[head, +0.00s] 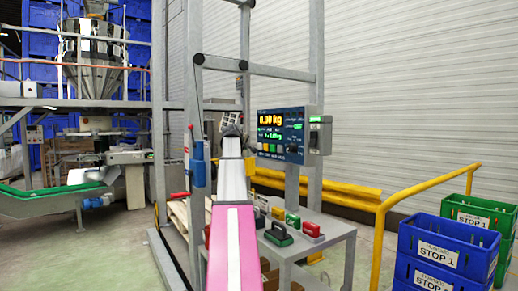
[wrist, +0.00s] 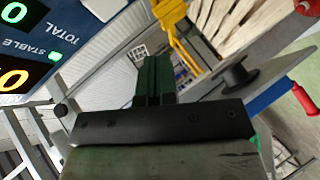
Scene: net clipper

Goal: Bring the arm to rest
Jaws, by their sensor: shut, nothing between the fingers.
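My arm (head: 233,230), pink and white, reaches forward and up from the bottom middle of the head view. My gripper (head: 231,128) is at its far end, small and partly hidden by the wrist, just left of the weighing display (head: 281,133). In the wrist view my gripper (wrist: 155,75) has its dark fingers together with nothing held. The display also shows close by at the upper left of the wrist view (wrist: 75,12). It reads 0.00 kg in the head view.
A grey metal frame (head: 318,75) surrounds the display. A grey table (head: 335,229) with coloured-handled blocks stands below, right of my arm. A yellow rail (head: 430,190), blue crate (head: 447,242) and green crate (head: 482,214) are at the right. A conveyor (head: 55,192) is left.

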